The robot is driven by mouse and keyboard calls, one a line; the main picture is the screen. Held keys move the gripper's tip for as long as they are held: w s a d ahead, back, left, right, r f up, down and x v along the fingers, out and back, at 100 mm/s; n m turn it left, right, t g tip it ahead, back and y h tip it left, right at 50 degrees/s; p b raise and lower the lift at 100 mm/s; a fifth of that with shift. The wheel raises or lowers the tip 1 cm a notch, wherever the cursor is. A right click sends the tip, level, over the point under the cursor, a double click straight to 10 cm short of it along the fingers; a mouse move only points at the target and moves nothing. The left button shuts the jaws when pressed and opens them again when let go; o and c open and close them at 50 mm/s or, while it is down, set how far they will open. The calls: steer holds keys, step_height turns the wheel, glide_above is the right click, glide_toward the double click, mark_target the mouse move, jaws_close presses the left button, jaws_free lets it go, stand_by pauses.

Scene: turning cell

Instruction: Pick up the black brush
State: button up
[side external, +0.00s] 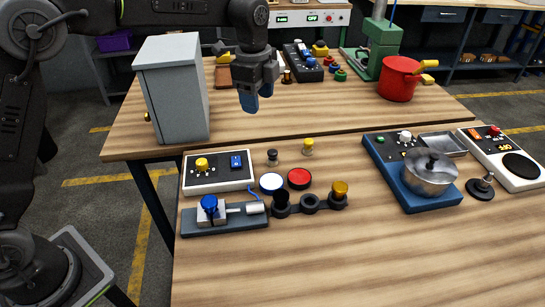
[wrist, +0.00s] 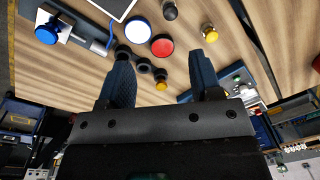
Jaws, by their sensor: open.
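I cannot make out a thing that is clearly a black brush in either view. A small dark peg with a rounded top (side external: 272,157) stands on the near table; it also shows at the top of the wrist view (wrist: 170,10). A dark stemmed piece on a round black base (side external: 481,188) stands at the right. I cannot tell whether either is a brush. My gripper (side external: 258,97) hangs above the tables, right of the grey cabinet, with its blue fingers apart. In the wrist view, its fingers (wrist: 160,54) are spread with nothing held between them.
A grey cabinet (side external: 176,95) stands at left. A red pot (side external: 398,82) stands behind. The near table's front is clear.

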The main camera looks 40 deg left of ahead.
mark_target(272, 151)
steer(key=w+f, duration=0.1)
steer(key=f, duration=0.5)
steer(key=w+d+f+m, duration=0.1)
steer(key=f, duration=0.5)
steer(key=w+f+m, duration=0.1)
steer(key=f, duration=0.5)
steer(key=shift+d+f+g, duration=0.15)
steer(key=shift+d+g, duration=0.2)
steer(key=shift+g, duration=0.05)
steer(key=c, duration=1)
